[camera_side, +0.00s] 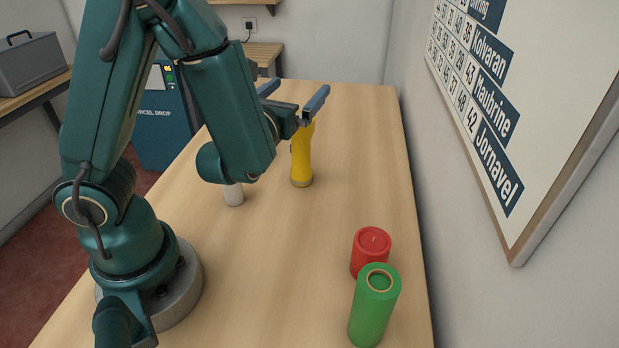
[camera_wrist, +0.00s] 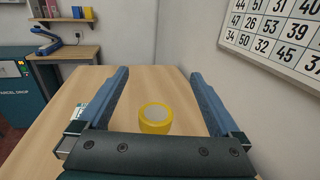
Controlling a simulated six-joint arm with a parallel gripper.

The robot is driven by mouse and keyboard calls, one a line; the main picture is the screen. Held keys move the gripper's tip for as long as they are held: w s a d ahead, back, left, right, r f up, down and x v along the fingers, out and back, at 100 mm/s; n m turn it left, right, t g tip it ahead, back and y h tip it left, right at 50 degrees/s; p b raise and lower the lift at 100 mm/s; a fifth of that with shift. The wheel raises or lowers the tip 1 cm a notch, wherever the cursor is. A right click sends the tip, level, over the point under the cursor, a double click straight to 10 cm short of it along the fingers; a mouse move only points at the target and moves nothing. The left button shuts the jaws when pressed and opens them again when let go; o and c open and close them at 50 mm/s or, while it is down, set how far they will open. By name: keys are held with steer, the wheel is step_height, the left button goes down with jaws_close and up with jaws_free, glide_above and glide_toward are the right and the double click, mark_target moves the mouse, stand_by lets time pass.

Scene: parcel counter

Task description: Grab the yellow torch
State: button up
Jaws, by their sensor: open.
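The yellow torch (camera_side: 301,160) stands upright on the wooden counter in the side view, its top partly hidden behind my gripper. The wrist view shows the round yellow end of the torch (camera_wrist: 155,119) from above, lying between the two fingers in that picture and close to the palm. My gripper (camera_side: 292,98) is open, with its two blue-grey fingers apart at about the height of the torch's top. The fingers also show at both sides of the wrist view (camera_wrist: 158,88). I cannot tell whether any finger touches the torch.
A red cylinder (camera_side: 370,254) and a taller green cylinder (camera_side: 374,308) stand near the counter's (camera_side: 352,130) right edge. A whitish cylinder (camera_side: 233,194) stands left of the torch, partly hidden by my arm. A wall with a number board (camera_side: 520,110) borders the right side.

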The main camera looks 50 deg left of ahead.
mark_target(297, 138)
step_height(297, 138, down, 8)
steer(key=shift+r, duration=0.15)
steer(key=shift+x, duration=2.6)
steer(key=shift+s, duration=0.1)
jaws_close()
